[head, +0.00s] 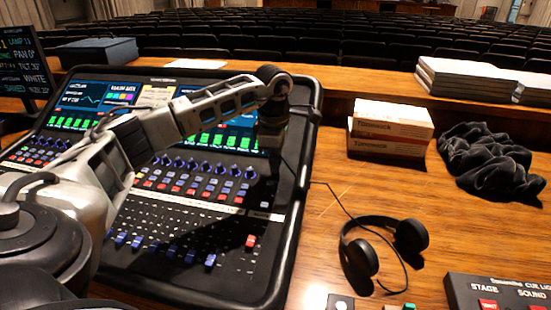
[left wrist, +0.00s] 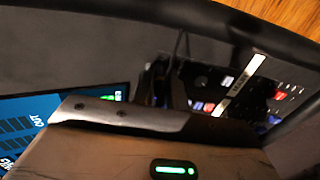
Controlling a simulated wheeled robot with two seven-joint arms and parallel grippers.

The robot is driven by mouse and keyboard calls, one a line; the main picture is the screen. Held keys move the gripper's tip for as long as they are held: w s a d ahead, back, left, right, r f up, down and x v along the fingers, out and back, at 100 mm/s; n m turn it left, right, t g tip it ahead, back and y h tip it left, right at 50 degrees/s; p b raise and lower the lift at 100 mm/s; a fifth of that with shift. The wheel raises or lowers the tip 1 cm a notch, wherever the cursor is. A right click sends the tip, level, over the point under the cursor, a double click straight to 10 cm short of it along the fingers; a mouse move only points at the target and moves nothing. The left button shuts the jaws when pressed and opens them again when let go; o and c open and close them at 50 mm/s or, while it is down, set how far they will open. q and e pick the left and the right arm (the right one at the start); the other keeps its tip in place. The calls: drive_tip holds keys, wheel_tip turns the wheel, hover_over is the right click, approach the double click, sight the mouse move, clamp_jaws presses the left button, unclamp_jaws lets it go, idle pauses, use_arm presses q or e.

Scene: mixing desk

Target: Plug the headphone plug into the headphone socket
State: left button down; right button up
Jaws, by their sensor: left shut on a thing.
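The black headphones (head: 384,245) lie on the wooden desk to the right of the mixing desk (head: 305,130). Their thin cable (head: 335,195) runs up and left toward my left gripper (head: 271,138). That gripper points down over the right part of the mixing desk, by its screen. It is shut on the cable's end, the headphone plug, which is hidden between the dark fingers. In the left wrist view the gripper (left wrist: 168,88) is dark and a thin cable shows beside it. I cannot make out the headphone socket in either view. My right gripper is not in view.
Boxes (head: 392,125), a crumpled black cloth (head: 490,165) and paper stacks (head: 470,80) stand to the right. A cue light box (head: 500,292) is at the front right. A lighting display (head: 22,65) stands at the far left. Desk between mixer and headphones is mostly clear.

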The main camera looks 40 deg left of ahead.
use_arm(q)
drive_tip(key=shift+f, duration=0.5)
drive_tip(key=c, duration=1.3)
unclamp_jaws()
drive_tip(key=shift+c, duration=0.2)
wheel_tip(320, 180, up, 16)
drive_tip(key=s, duration=0.1)
drive_tip(key=shift+s+d, duration=0.2)
drive_tip(key=shift+d, duration=0.2)
drive_tip(key=shift+s+f, duration=0.1)
